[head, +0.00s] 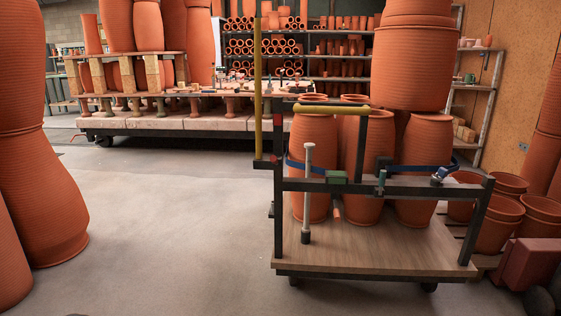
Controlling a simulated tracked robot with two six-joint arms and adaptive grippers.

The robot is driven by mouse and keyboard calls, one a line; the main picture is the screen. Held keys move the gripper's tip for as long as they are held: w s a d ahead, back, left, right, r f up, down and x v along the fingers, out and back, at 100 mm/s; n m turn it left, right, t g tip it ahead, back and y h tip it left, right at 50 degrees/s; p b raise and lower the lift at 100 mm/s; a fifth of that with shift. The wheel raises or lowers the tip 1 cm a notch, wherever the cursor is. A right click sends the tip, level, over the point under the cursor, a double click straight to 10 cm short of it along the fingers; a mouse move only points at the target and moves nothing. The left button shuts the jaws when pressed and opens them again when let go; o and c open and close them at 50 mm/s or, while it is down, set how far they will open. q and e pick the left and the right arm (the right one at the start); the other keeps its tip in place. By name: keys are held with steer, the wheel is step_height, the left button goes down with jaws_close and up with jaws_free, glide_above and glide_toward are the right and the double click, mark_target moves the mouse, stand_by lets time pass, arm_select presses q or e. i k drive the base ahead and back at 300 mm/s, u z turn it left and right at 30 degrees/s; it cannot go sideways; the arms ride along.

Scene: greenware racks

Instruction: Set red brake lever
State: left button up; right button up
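A cart (375,252) with a wooden deck and dark metal frame stands right of centre, loaded with several tall terracotta jars (314,150). A small red part (278,121) sits on the cart's left dark post, below a yellow handlebar (331,109). A short orange-red grip (336,212) hangs low in front of the jars; I cannot tell which of these is the brake lever. A grey rod (308,190) with a dark lower end stands upright at the cart's front. Neither of my grippers is in view.
A tall yellow post (258,90) rises at the cart's left. A blue strap (295,164) passes around the jars. Large stacked pots (38,190) stand at far left. Pots and a red block (530,262) crowd the right. The concrete floor (165,220) left of the cart is clear.

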mark_target(272, 158)
steer(key=i, duration=0.85)
steer(key=z, duration=0.1)
